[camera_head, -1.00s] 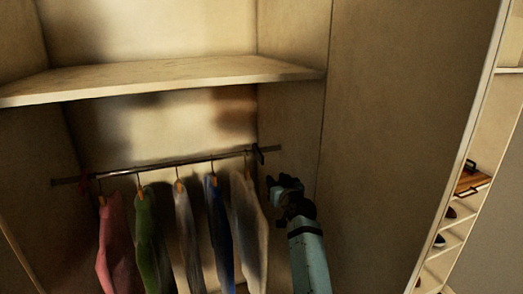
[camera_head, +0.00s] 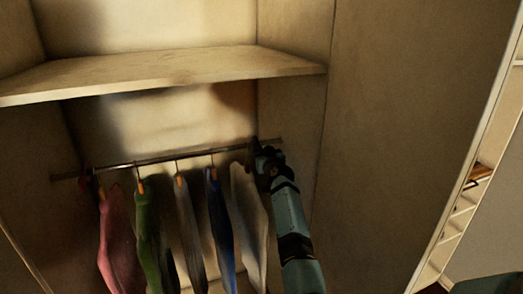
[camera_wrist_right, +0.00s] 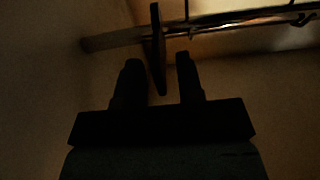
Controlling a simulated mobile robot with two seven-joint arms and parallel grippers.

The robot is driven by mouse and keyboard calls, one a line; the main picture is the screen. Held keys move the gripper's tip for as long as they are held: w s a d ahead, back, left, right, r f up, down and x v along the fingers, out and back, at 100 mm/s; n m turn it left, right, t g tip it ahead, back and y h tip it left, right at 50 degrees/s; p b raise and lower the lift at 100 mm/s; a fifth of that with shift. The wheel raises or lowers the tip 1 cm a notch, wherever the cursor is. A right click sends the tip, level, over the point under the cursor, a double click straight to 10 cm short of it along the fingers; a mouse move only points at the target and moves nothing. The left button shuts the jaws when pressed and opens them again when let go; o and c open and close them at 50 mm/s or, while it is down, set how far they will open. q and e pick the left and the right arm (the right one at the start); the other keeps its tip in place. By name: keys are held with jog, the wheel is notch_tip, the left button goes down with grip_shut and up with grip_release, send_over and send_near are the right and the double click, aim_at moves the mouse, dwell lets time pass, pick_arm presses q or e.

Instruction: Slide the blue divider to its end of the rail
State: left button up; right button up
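A metal rail (camera_head: 150,160) crosses the wardrobe below the shelf. A dark, flat divider (camera_wrist_right: 158,50) hangs on the rail near its right end; it is too dark to make out its colour. In the head view my right gripper (camera_head: 258,150) covers most of it. In the right wrist view the gripper (camera_wrist_right: 162,75) is open, and the divider's lower part reaches between its two fingers, with a gap on both sides. A small reddish divider (camera_head: 86,181) shows at the rail's left end. My left gripper is not in view.
Several garments hang on the rail: pink (camera_head: 117,245), green (camera_head: 147,235), grey (camera_head: 190,235), blue (camera_head: 220,230) and white (camera_head: 248,220), the white one close beside my right arm. A shelf (camera_head: 170,75) is above. The wardrobe's right side wall (camera_head: 300,120) is near the gripper.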

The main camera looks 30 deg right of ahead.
jog(key=shift+w+d, duration=0.15)
jog(key=shift+w, duration=0.4)
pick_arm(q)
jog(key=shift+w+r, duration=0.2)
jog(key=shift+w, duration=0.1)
